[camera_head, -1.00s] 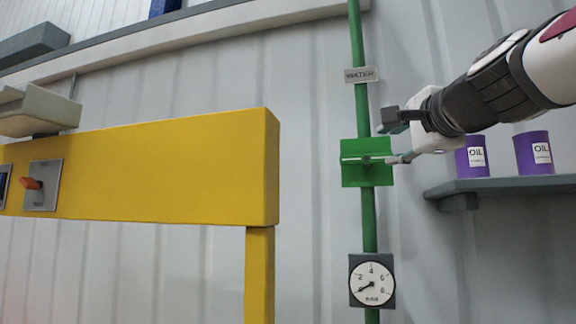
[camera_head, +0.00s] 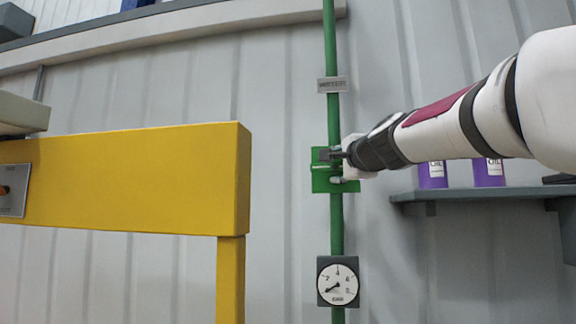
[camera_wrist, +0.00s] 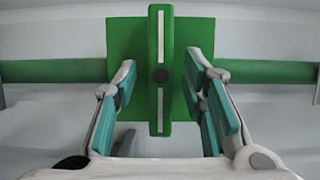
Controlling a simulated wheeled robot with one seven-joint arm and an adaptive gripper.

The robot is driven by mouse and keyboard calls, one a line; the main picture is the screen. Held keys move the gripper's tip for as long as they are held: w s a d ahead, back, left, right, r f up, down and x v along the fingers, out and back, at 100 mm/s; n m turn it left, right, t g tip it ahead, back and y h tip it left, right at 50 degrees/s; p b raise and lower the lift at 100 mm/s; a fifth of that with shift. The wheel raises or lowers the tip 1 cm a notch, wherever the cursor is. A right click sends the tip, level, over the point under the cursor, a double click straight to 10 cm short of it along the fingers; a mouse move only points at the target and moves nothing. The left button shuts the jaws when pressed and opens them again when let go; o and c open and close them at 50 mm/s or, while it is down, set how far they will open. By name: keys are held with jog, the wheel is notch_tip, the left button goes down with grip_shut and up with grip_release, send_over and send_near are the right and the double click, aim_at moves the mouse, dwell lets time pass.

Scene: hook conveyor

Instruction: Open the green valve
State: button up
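The green valve (camera_head: 322,182) sits on a vertical green pipe (camera_head: 336,222) against the wall, partly hidden by my gripper (camera_head: 336,168) in the head view. In the wrist view the valve's green plate (camera_wrist: 121,40) lies behind a long green handle (camera_wrist: 166,35) with a white stripe and a dark centre. The handle runs across the pipe (camera_wrist: 50,71). My gripper (camera_wrist: 162,72) is open, with one teal-padded finger on each side of the handle and visible gaps between. I cannot see either finger touching it.
A round gauge (camera_head: 338,281) hangs on the pipe below the valve, and a WATER sign (camera_head: 333,84) is above. A yellow frame (camera_head: 120,180) stands to the left. A grey shelf (camera_head: 470,194) with purple oil cans (camera_head: 432,176) is at the right, below my arm.

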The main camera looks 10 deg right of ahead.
grip_shut()
